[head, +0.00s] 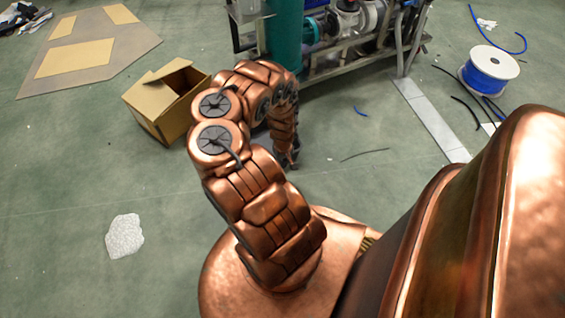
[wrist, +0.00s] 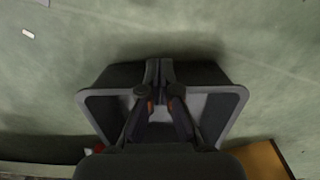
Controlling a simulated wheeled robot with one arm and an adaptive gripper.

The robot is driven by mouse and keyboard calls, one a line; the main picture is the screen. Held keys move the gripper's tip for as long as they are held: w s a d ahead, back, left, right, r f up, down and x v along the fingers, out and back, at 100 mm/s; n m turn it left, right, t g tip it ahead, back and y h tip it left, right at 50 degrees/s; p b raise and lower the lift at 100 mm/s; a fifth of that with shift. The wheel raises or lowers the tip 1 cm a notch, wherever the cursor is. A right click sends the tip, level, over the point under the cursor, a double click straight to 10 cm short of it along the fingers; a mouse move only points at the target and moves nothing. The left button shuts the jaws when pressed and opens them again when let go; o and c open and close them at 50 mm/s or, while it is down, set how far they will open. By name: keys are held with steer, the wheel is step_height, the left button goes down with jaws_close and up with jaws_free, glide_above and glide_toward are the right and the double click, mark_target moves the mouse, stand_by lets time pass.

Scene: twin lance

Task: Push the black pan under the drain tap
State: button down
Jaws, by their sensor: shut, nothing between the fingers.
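In the wrist view, a dark pan (wrist: 238,96) with a grey rim and a lighter inside lies around the fingers of my gripper (wrist: 160,68). The fingers are shut and empty, and their tips overlap the pan's wall at the upper side of the picture. I cannot tell whether they touch it. In the head view, my gripper (head: 288,162) is low near the floor, mostly hidden by my arm, in front of the teal tank (head: 284,38). The pan cannot be made out there. I cannot pick out the drain tap in either view.
An open cardboard box (head: 166,98) stands left of my arm. A machine frame (head: 345,48) with pumps and pipes stands behind. A cable spool (head: 488,70) and loose cables lie at right. A white crumpled piece (head: 125,236) lies at left. The floor between is mostly clear.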

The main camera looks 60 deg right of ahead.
step_height(320, 180, down, 6)
steer(key=b, duration=0.4)
steer(key=shift+w+d+r, duration=0.15)
steer(key=shift+w+d, duration=0.55)
steer(key=shift+w, duration=0.35)
steer(key=shift+w+d+r+b, duration=0.15)
steer(key=shift+w+d+b, duration=0.3)
steer(key=shift+w, duration=0.15)
steer(key=w+d+b, duration=0.2)
steer(key=w, duration=0.1)
steer(key=w+d+b, duration=0.2)
steer(key=w, duration=0.1)
steer(key=w+d+b, duration=0.2)
steer(key=w, duration=0.2)
steer(key=shift+d, duration=0.4)
steer(key=shift+w+d, duration=0.2)
steer(key=shift+w, duration=0.25)
steer(key=shift+a, duration=0.1)
